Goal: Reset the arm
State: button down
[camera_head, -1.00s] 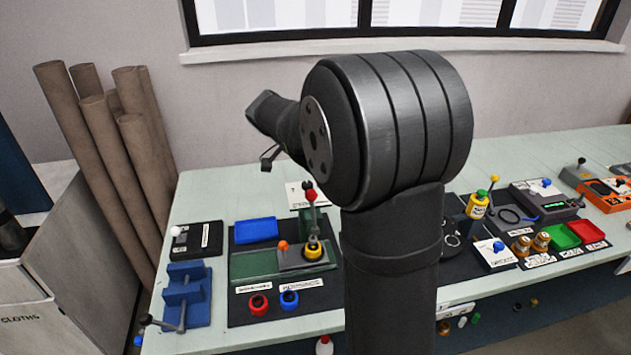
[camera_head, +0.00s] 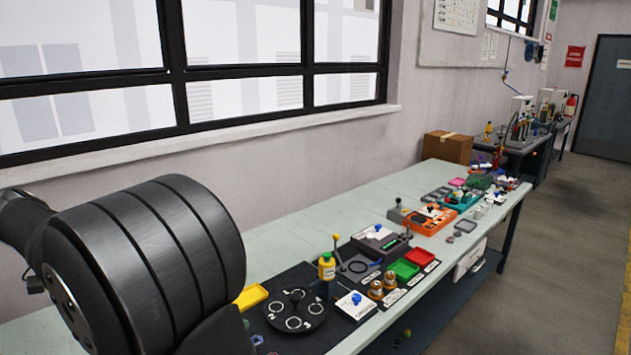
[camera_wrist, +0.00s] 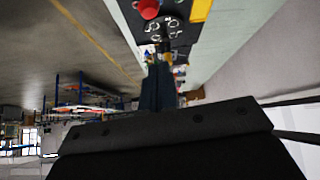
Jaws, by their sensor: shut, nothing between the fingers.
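My gripper (camera_wrist: 160,62) shows in the wrist view as narrow dark fingers pointing up the picture, close together and with nothing seen between them. The dark housing behind them fills the bottom of that view. In the head view, my thick black arm joint fills the lower left, and the fingers cannot be made out there. Beyond the fingertips in the wrist view are a red round knob (camera_wrist: 148,9) and a dark plate with white rings.
The pale green bench (camera_head: 285,228) runs away to the right. The bench's back strip is clear.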

jog(key=x, duration=0.3)
jog(key=s+x, duration=0.1)
jog(key=x, duration=0.2)
jog(key=f+x, duration=0.1)
jog(key=x, duration=0.2)
jog(key=shift+s+a+f, duration=0.1)
jog(key=shift+s+a, duration=0.1)
jog(key=shift+a, duration=0.2)
jog(key=shift+s+a+f, duration=0.2)
jog(key=shift+s+a, duration=0.05)
jog(key=shift+s, duration=0.15)
